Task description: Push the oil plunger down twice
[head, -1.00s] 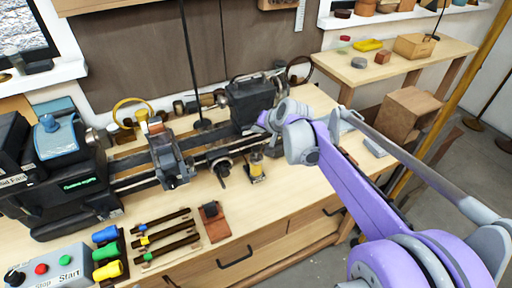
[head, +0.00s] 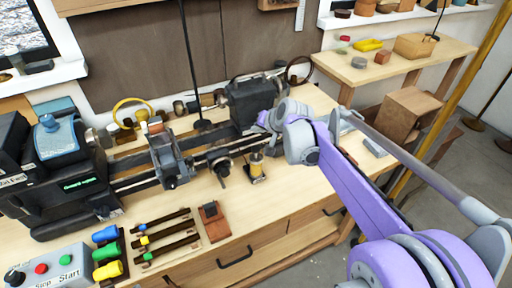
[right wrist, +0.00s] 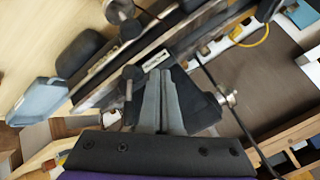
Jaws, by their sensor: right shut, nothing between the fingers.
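A small yellow oiler (head: 256,165) with a dark base stands upright on the workbench, in front of the lathe's right end in the head view. I take it to be the part with the oil plunger; the plunger itself is too small to make out. My right gripper (head: 263,120) is beyond and above the oiler, close to the dark tailstock, and apart from the oiler. In the right wrist view my right gripper (right wrist: 163,90) is shut and empty, its two grey fingers together over the dark lathe parts. I cannot pick out the oiler there. My left gripper is not in view.
The black lathe (head: 75,180) runs along the bench, with its tailstock (head: 250,103) beside my right gripper. Dark tools (head: 165,235) and a reddish-brown block (head: 214,222) lie at the bench front. Bare wood (head: 300,185) is free right of the oiler.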

